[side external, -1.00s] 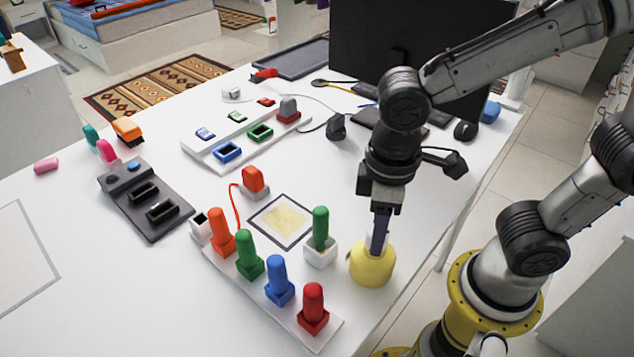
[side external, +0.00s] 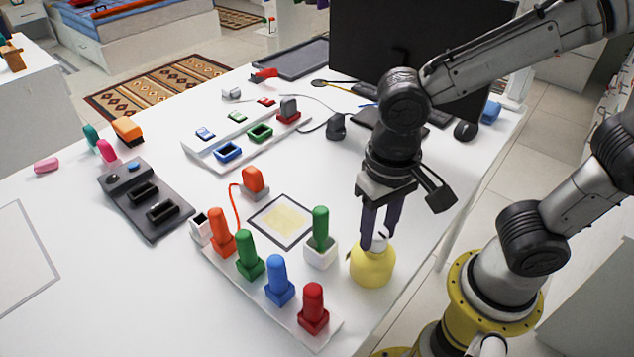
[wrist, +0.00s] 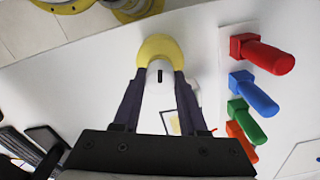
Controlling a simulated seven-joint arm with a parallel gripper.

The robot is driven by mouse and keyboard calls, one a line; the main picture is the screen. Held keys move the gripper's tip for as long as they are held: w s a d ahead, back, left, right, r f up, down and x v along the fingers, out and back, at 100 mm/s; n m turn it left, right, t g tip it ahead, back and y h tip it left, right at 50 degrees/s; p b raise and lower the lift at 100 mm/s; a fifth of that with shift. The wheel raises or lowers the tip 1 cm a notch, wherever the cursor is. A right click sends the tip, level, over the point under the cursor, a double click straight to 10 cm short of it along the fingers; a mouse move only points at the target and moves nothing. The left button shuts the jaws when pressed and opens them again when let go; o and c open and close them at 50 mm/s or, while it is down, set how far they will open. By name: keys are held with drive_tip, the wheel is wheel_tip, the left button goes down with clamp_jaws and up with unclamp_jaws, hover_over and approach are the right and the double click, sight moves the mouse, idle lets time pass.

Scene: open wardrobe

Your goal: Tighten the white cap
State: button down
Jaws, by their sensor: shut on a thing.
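The white cap (side external: 379,241) sits on top of the yellow bottle (side external: 372,267), which stands upright near the table's right edge. My gripper (side external: 377,243) points down over the bottle, with its two dark fingers on either side of the cap. In the wrist view the fingers are shut on the white cap (wrist: 160,72), and the yellow bottle (wrist: 158,48) shows beyond it. The fingers partly hide the cap in the side view.
A white tray with orange, green, blue and red pegs (side external: 313,309) lies left of the bottle. A green peg in a white holder (side external: 320,250) stands close beside it. A framed yellow pad (side external: 281,221) lies behind. The table's right edge is near. A monitor (side external: 450,60) stands behind my arm.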

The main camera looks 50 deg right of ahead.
drive_tip(key=m, duration=0.7)
drive_tip(key=shift+m, duration=0.3)
drive_tip(key=shift+c, duration=1.8)
unclamp_jaws()
drive_tip(key=shift+c, duration=0.4)
